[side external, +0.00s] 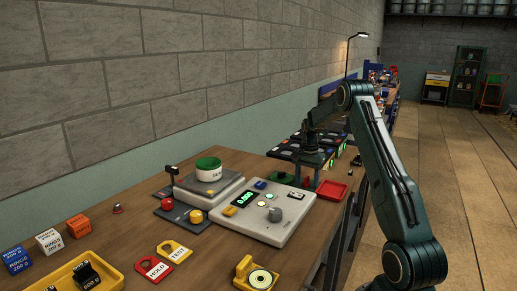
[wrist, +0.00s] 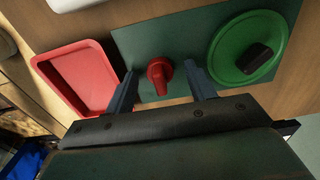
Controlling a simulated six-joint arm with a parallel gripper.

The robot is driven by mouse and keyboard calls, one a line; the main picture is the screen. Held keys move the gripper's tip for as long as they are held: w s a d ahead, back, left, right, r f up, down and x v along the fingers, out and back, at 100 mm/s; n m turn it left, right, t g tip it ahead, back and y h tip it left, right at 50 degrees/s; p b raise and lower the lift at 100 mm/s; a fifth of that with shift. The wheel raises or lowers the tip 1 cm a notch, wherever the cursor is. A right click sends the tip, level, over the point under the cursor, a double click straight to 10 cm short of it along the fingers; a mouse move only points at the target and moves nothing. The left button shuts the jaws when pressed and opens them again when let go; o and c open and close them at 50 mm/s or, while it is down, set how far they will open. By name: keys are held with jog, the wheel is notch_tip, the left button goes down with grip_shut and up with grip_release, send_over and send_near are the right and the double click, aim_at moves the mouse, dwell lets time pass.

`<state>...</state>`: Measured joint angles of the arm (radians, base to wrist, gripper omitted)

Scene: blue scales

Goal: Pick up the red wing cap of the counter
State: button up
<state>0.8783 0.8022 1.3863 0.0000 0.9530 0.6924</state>
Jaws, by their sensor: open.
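A small red cap with a raised wing (wrist: 160,72) sits on a dark green mat (wrist: 140,40) in the wrist view. My gripper (wrist: 160,80) is open, with one finger on each side of the red cap and a visible gap to both. In the side external view my gripper (side external: 312,168) is low over the far right part of the bench, and the cap there is hidden or too small to tell.
A round green lid with a black knob (wrist: 225,62) lies right of the cap. A red tray (wrist: 85,78) lies to the left; it also shows in the side view (side external: 332,190). A scale with a lit display (side external: 262,226) stands nearer the camera. A yellow tray (side external: 50,284) is front left.

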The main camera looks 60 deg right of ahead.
aim_at(307, 176)
jog(key=c, duration=1)
jog(key=shift+r, duration=0.15)
notch_tip(307, 176, up, 20)
jog(key=shift+f, duration=0.15)
dwell(0.7)
